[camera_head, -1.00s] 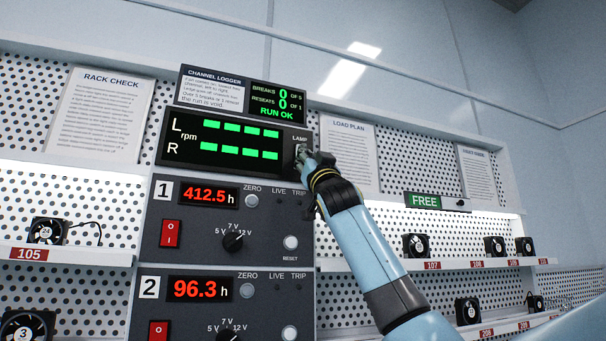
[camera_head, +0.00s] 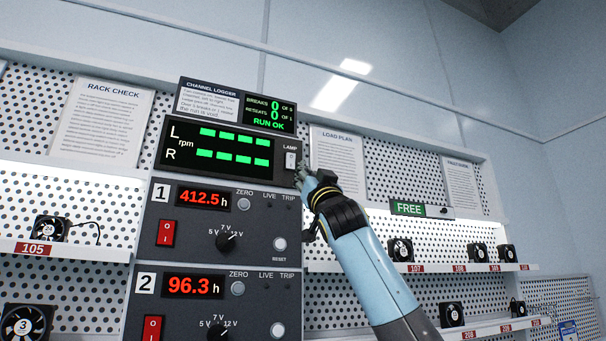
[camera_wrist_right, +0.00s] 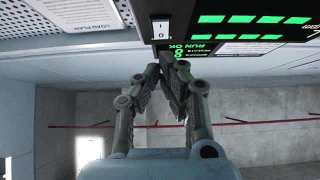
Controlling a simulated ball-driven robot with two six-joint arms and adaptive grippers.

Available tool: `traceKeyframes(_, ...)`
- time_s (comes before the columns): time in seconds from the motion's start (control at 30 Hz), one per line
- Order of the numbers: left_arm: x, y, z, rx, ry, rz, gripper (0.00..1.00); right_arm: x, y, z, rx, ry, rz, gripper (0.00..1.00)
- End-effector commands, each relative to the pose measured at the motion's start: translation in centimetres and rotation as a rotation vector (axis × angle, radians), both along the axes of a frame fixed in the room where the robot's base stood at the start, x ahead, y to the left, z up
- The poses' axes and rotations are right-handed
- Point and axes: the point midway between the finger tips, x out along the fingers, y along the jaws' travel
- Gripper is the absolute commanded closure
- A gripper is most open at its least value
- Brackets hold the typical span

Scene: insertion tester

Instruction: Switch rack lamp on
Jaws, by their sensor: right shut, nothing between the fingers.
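The lamp switch (camera_head: 290,160) is a small white rocker under the word LAMP, at the right end of the black rpm display (camera_head: 222,149). In the right wrist view the switch (camera_wrist_right: 161,29) shows upside down with its marks visible; I cannot tell for sure which side is pressed. My right gripper (camera_head: 303,174) is shut and empty, just below and right of the switch, apart from it in the picture. Its closed fingers (camera_wrist_right: 171,60) also show in the wrist view, near the switch. My left gripper is out of view.
Below are channel panel 1 (camera_head: 180,245) and channel panel 2 (camera_head: 260,307), with red rockers, knobs and buttons. The shelf bays on both sides look brightly lit. A FREE sign (camera_head: 408,208) and several small fans sit right. Open air lies in front of the rack.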

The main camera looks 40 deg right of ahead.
Motion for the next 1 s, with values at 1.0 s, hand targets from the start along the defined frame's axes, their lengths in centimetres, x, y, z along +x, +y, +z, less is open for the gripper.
traceKeyframes(1.0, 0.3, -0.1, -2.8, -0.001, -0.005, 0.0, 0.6, -2.6, 0.7, -3.9, -0.001, 0.003, 0.0, 1.0)
